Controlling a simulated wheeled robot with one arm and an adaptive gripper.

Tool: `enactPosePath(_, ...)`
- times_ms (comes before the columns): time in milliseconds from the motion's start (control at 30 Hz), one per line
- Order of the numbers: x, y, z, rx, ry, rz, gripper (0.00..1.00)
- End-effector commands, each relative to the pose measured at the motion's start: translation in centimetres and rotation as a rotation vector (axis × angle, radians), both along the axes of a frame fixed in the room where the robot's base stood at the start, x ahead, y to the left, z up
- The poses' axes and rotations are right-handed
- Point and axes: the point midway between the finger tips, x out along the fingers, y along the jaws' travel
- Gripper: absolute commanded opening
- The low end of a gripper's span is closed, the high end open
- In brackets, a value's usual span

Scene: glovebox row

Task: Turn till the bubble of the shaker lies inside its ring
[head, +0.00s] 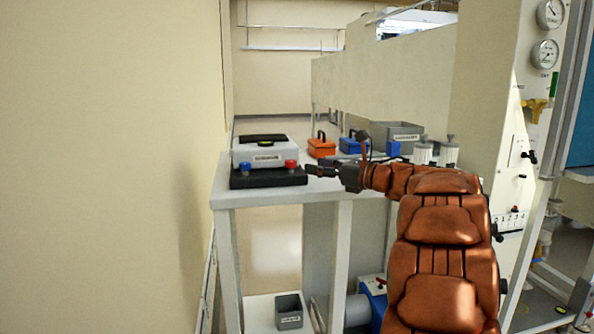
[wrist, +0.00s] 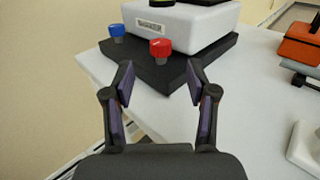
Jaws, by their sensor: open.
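The shaker (head: 262,155) is a white box with a label on a black base plate (head: 268,178), on the left part of the white table. It also shows in the wrist view (wrist: 190,22), cut off at the top. A blue knob (head: 244,167) and a red knob (head: 290,164) stand at the front corners of the plate. A small yellow-green spot (head: 266,144) shows on the shaker's top; any bubble or ring there is too small to tell. My gripper (wrist: 160,67) is open and empty, its fingers either side of the red knob (wrist: 160,48) but short of it.
The white table (head: 285,193) also bears an orange case (head: 321,147), a blue case (head: 352,145), a grey bin (head: 398,136) and white-capped containers (head: 424,153). A wall is close on the left. A glovebox panel with gauges (head: 545,53) stands on the right.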

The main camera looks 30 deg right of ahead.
Motion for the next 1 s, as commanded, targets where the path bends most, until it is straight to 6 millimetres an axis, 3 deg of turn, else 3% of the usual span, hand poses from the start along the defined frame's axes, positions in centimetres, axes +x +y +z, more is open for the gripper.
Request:
enactPosePath(300,4.3,1.8,-0.2,0.006,0.002,0.001,0.57)
enactPosePath(500,6.1,2.5,0.0,0.004,0.001,0.000,0.57)
enactPosePath(867,6.6,2.6,0.0,0.005,0.001,-0.002,0.57)
enactPosePath(1000,6.6,2.6,0.0,0.005,0.001,-0.003,0.45)
